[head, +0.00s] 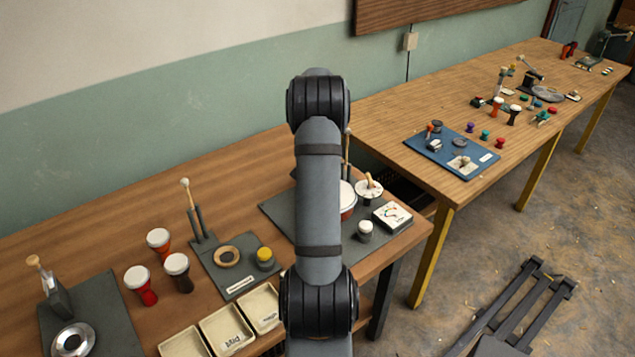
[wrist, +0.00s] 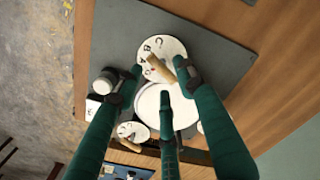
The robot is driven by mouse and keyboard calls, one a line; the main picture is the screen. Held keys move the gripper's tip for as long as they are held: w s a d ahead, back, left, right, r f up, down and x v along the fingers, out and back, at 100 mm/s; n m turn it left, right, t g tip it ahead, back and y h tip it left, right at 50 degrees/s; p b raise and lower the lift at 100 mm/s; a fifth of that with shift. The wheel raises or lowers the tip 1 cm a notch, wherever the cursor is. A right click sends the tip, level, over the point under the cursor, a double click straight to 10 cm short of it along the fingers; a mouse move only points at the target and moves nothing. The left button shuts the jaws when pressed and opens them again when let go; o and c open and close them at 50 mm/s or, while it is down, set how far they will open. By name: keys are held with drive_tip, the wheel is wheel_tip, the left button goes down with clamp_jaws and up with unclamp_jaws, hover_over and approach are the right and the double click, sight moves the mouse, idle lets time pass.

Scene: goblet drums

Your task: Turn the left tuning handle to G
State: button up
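In the wrist view, the left tuning dial (wrist: 163,45) is a white disc with dark letters, too small to read surely. Its wooden handle (wrist: 155,63) lies diagonally across it. My gripper (wrist: 160,70) is over this dial, its green fingers spread on both sides of the handle, with no clear contact. A third finger (wrist: 167,115) crosses the white drum head (wrist: 150,105). The right dial (wrist: 133,131), with its own wooden handle (wrist: 129,145), is lower in the wrist view and also shows in the head view (head: 369,194). My arm hides the left dial in the head view.
A small white-topped drum (head: 365,231) and a lettered white block (head: 393,217) stand near the dark mat's front. Left of my arm are goblet drums (head: 158,243), a yellow-topped piece (head: 265,258), labelled bins (head: 227,330) and an upright mallet (head: 190,200).

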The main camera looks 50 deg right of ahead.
wheel_tip(320, 180, up, 9)
idle(0.3)
